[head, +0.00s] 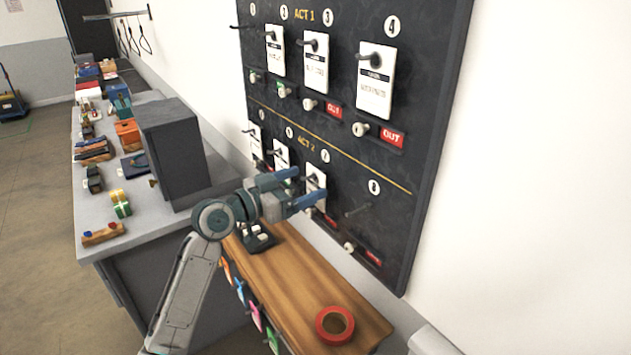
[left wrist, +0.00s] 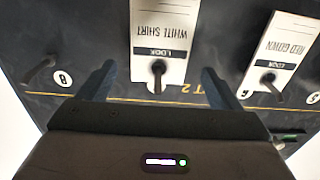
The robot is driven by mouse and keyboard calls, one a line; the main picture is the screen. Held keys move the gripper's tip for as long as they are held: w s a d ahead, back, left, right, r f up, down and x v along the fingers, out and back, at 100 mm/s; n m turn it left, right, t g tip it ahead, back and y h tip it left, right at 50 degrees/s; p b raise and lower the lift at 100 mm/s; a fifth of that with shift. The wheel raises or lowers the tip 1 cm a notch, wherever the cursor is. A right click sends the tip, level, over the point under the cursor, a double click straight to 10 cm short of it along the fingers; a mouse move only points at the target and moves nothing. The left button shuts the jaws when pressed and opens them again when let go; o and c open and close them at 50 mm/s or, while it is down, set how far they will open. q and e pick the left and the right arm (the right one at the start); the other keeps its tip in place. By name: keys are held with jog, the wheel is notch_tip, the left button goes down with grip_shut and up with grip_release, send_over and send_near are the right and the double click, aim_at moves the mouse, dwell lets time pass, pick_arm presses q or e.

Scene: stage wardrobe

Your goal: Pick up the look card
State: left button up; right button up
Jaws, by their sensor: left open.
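A white look card (head: 316,180) hangs on the peg at number 7 in the lower row of the black board. The gripper partly hides the card in the head view. My right gripper is not in view.
The board (head: 430,150) holds several other cards, including a "RED GOWN" card (left wrist: 287,45) beside this one. Peg 8 (head: 358,210) is bare. A wooden shelf (head: 290,285) below carries a red tape ring (head: 335,325). A grey box (head: 172,150) stands on the counter.

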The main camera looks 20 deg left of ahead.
pick_arm(q)
jog(key=shift+r+p+x, duration=0.2)
jog(key=shift+p+x, duration=0.15)
jog(key=shift+x, duration=0.7)
jog(key=shift+w+d+f, duration=0.1)
jog(key=shift+d+f, duration=0.1)
jog(key=shift+a, duration=0.1)
jog(key=shift+c, duration=0.3)
jog(key=c, duration=1)
jog(key=shift+r, duration=0.1)
